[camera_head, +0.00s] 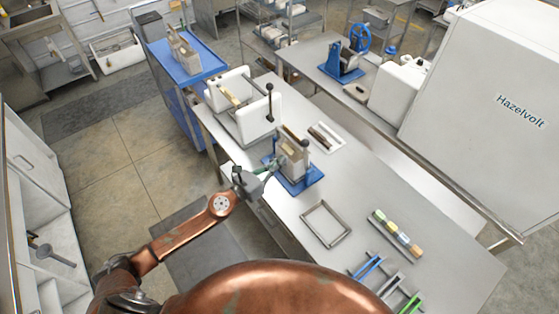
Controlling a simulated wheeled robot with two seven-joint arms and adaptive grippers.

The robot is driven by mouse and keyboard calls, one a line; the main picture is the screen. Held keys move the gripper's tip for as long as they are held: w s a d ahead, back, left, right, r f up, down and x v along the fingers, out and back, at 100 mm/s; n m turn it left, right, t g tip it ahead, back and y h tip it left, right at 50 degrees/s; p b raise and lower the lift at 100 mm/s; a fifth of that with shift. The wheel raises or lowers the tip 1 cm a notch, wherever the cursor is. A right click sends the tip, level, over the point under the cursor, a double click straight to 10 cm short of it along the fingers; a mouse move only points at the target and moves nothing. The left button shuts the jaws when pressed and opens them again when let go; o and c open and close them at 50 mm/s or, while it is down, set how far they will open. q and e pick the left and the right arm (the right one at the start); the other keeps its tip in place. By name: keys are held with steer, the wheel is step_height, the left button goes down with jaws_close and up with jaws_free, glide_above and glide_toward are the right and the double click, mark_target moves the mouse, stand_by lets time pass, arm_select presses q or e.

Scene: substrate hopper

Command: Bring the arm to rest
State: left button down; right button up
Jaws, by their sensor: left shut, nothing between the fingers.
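My copper-coloured left arm comes in from the lower left. Its gripper (268,170) is over the left edge of the metal table (350,210). The gripper is shut and nothing shows between its fingers. It is close beside a beige hopper-like block (292,157) that stands upright on a blue base (300,182). I cannot tell whether the fingertips touch the block. My right gripper is not in view.
On the table are a white machine with a black-knobbed lever (268,103), a white tray (326,139), a metal frame (326,223), several coloured-top jars (397,234) and blue and green tools (367,267). A blue cart (203,60) stands beyond. The floor at left (130,150) is clear.

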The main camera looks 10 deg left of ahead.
arm_select(q)
steer(key=shift+a, duration=0.1)
